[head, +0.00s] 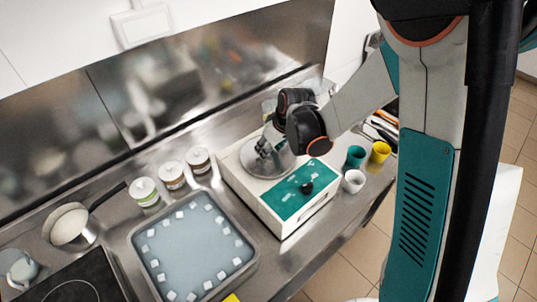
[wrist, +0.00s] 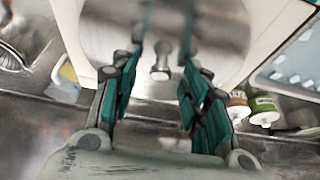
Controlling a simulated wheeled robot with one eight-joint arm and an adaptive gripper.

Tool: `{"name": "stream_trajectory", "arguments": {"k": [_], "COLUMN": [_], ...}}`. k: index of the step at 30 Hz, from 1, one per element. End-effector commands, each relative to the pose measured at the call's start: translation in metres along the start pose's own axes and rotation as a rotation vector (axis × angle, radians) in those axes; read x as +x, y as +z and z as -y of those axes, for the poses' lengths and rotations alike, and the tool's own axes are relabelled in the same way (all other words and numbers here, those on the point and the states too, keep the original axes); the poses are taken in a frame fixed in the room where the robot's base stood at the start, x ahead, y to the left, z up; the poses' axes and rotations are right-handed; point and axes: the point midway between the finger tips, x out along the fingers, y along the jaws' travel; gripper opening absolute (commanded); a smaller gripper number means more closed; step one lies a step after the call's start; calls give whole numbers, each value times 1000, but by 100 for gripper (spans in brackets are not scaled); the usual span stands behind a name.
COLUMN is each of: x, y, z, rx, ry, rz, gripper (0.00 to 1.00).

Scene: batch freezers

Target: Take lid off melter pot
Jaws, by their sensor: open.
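The melter (head: 290,215) is a cream box with a green front panel and a black knob, standing on the steel counter. Its round metal lid (head: 255,166) lies on top, over the pot, which is hidden. My gripper (head: 265,145) is over the lid and partly covers it. In the wrist view my gripper (wrist: 165,30) is open, with its two green-grey fingers apart. The lid's metal knob (wrist: 160,63) shows in the gap between the fingers, and the grey lid (wrist: 100,35) spreads behind them. I cannot tell whether either finger touches the knob.
A tray of water with ice cubes (head: 131,236) is left of the melter. Several jars (head: 172,174) stand behind it. A saucepan (head: 70,226) is at far left. Teal (head: 355,156), yellow (head: 380,151) and white (head: 353,181) cups stand right. The steel wall (head: 200,85) is close behind.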

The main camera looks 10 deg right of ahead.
Motion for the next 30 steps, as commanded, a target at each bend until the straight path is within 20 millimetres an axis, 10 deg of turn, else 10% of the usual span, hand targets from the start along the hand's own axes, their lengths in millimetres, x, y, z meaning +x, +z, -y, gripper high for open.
{"name": "stream_trajectory", "arguments": {"k": [4, 10, 30], "x": [0, 0, -28], "y": [0, 0, -11], "z": [0, 0, 0], "rx": [0, 0, 0], "ry": [0, 0, 0], "rz": [0, 0, 0], "gripper": [42, 0, 0]}}
